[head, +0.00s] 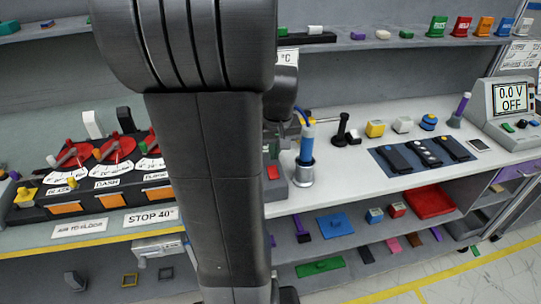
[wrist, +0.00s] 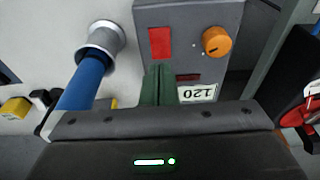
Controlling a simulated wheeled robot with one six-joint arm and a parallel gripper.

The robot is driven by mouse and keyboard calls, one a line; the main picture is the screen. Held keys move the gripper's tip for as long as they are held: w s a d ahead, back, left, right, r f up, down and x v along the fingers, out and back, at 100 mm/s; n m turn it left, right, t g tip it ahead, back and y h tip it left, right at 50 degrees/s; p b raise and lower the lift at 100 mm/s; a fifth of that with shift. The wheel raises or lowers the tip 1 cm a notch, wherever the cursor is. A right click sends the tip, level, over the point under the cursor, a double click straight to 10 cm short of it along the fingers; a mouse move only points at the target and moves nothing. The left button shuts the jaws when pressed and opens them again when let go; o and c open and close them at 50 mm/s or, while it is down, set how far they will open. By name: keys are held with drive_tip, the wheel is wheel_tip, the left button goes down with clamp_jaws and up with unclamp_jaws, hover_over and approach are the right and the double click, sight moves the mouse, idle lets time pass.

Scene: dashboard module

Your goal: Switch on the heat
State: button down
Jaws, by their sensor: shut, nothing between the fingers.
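A grey control unit (wrist: 225,40) carries a red rocker switch (wrist: 161,42), an orange knob (wrist: 215,40), a dark red window (wrist: 188,78) and an upside-down "120" label (wrist: 198,93). In the head view the red switch (head: 273,172) shows just right of my arm, which hides most of the unit. My gripper (wrist: 158,72) is shut and empty, with its greenish fingertips close to the switch's edge. I cannot tell whether they touch it. The dark red window looks unlit.
A blue-handled tool (head: 307,140) stands in a grey metal holder (head: 304,173) beside the unit. A black panel with red dials (head: 115,150) lies left of my arm. Small blocks and a meter (head: 510,100) stand on the bench to the right.

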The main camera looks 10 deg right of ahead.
drive_tip(key=shift+w+f, duration=0.25)
drive_tip(key=shift+f, duration=0.95)
drive_tip(key=shift+w+f, duration=0.2)
drive_tip(key=shift+f, duration=0.95)
drive_tip(key=shift+w+p, duration=0.1)
drive_tip(key=shift+p, duration=0.3)
drive_tip(key=shift+f+g, duration=0.25)
drive_tip(key=shift+g, duration=0.15)
drive_tip(key=shift+a, duration=0.1)
drive_tip(key=shift+s+f, duration=0.1)
drive_tip(key=shift+s, duration=0.75)
